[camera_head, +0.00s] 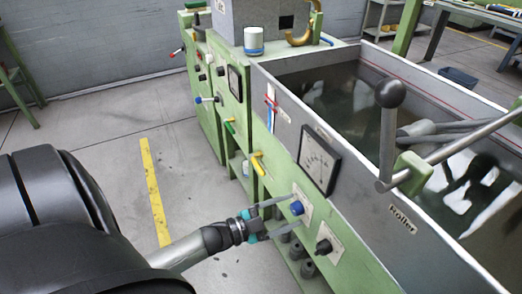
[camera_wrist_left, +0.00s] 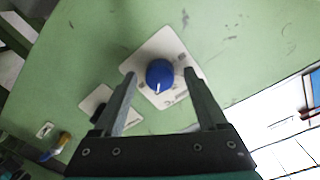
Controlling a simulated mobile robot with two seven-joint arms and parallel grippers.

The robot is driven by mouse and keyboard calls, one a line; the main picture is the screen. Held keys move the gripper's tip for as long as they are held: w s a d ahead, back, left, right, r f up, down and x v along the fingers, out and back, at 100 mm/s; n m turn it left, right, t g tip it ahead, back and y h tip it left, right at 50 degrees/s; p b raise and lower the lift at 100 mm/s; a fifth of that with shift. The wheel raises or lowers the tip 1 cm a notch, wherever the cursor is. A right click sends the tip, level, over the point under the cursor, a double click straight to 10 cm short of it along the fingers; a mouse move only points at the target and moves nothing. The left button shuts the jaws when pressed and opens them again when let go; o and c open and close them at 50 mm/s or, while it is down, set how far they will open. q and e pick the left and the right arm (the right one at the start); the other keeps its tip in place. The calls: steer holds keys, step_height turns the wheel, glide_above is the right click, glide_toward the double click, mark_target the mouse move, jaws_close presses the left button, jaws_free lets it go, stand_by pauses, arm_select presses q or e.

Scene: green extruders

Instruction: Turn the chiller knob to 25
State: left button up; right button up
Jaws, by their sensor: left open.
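The blue knob (camera_head: 297,208) sits on a pale square dial plate on the green machine's front panel. In the left wrist view the knob (camera_wrist_left: 160,74) carries a white pointer mark, and its plate (camera_wrist_left: 178,94) has print too small to read. My left gripper (camera_head: 274,212) reaches the panel from the left, open. Its two fingers (camera_wrist_left: 160,82) lie on either side of the knob in the wrist view, with visible gaps; I cannot tell whether they touch it. My right gripper is not in view.
A black knob (camera_head: 324,246) on its own plate is beside the blue one. A square gauge (camera_head: 318,160) is above. A yellow handle (camera_head: 258,163) projects from the panel at left. A lever with a black ball (camera_head: 390,93) stands over the trough. The floor at left is clear.

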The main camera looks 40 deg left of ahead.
arm_select(q)
steer(key=shift+s+a, duration=0.2)
steer(key=shift+s, duration=0.25)
steer(key=p+v, duration=0.3)
steer(key=v, duration=1.1)
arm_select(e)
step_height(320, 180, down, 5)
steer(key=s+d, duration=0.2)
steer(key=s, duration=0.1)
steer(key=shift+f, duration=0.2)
arm_select(q)
steer(key=shift+s, duration=0.1)
steer(key=shift+s, duration=0.1)
